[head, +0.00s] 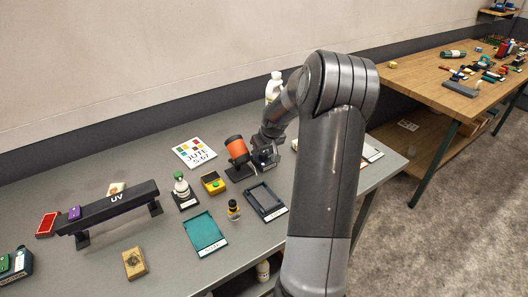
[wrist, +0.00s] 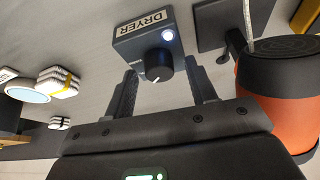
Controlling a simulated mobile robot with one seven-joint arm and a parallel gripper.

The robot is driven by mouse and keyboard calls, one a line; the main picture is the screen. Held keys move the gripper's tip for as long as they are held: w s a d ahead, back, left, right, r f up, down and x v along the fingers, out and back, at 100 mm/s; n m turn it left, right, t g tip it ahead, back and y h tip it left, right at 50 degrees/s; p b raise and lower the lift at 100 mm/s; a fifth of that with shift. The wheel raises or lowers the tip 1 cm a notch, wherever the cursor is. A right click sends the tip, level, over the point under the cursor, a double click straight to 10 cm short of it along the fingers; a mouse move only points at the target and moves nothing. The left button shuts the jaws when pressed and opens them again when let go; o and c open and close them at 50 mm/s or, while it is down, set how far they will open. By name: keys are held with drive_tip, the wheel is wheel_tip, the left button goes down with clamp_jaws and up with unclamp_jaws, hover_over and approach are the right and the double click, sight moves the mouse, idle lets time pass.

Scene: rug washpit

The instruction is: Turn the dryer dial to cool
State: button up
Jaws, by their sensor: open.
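The dryer control box (wrist: 150,30) is grey with a "DRYER" label and a lit white lamp. Its black round dial (wrist: 158,63) has a white pointer mark. The mark's setting cannot be read. My gripper (wrist: 160,72) is open, with one finger on each side of the dial. I see gaps between the fingers and the dial; contact is not clear. In the head view my gripper (head: 267,146) is over the box beside the orange dryer (head: 237,148), and the dial is hidden. The orange dryer also shows close on the right in the wrist view (wrist: 275,105).
A black tray frame (head: 264,201), a small amber bottle (head: 233,209) and a yellow device (head: 212,183) lie nearby on the grey bench. A teal tray (head: 205,234) and a UV bar (head: 112,206) are further left. The bench front between the bar and teal tray is partly clear.

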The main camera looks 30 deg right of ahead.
drive_tip(key=v, duration=1)
drive_tip(key=shift+r, duration=0.4)
drive_tip(key=shift+s, duration=0.1)
drive_tip(key=s+a+r+n, duration=0.1)
drive_tip(key=s+a+r, duration=0.4)
drive_tip(key=a, duration=0.4)
drive_tip(key=s+a+r, duration=0.5)
drive_tip(key=a, duration=0.5)
drive_tip(key=s+a, duration=0.5)
drive_tip(key=s, duration=0.3)
drive_tip(key=s+a+r+t, duration=0.1)
drive_tip(key=s+a, duration=0.4)
drive_tip(key=s, duration=0.4)
drive_tip(key=shift+a, duration=0.1)
drive_tip(key=shift+c, duration=0.4)
